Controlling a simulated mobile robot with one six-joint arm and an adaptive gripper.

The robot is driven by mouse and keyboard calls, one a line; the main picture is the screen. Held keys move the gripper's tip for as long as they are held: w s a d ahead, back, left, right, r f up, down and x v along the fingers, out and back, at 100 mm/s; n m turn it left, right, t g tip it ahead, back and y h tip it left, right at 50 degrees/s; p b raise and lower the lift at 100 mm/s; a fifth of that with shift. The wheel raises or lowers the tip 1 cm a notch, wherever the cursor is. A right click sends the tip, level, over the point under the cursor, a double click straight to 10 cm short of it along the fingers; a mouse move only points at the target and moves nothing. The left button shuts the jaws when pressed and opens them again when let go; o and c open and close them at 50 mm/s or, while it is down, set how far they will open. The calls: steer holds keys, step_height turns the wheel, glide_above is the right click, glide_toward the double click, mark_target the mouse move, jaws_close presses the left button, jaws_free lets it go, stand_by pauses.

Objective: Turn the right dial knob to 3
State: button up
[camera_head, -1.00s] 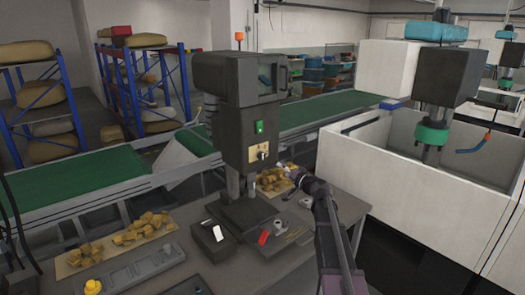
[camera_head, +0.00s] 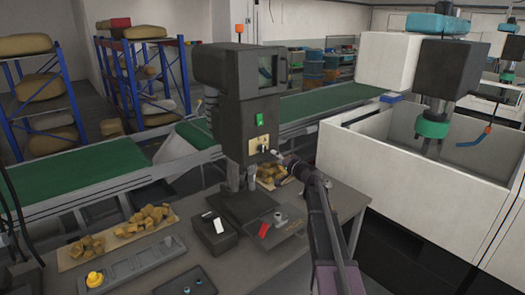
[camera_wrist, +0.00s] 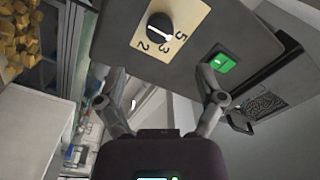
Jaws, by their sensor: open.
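The dial knob (camera_wrist: 160,25) is round and black with a white pointer line. It sits on a beige plate (camera_wrist: 188,12) marked 5, 3 and 2. The pointer slants toward the side with the 5 and the 3; I cannot tell exactly which mark it meets. In the head view the plate (camera_head: 258,144) is on the front of a dark drill-press-like machine (camera_head: 235,85). My gripper (camera_wrist: 162,78) is open and empty, its fingers spread apart below the knob in the wrist view, not around it. In the head view my gripper (camera_head: 277,156) is just right of and below the plate.
A green switch (camera_wrist: 221,62) is beside the plate, near my right finger in the wrist view. The bench (camera_head: 200,255) below holds a dark box (camera_head: 213,236), a red-topped item (camera_head: 263,230) and brown pieces (camera_head: 150,217). A white-walled tank (camera_head: 370,165) stands at the right.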

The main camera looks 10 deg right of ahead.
mark_target(263, 150)
steer(key=x, duration=0.9)
steer(key=shift+w+a, duration=0.2)
steer(key=shift+w, duration=0.05)
steer(key=c, duration=1.1)
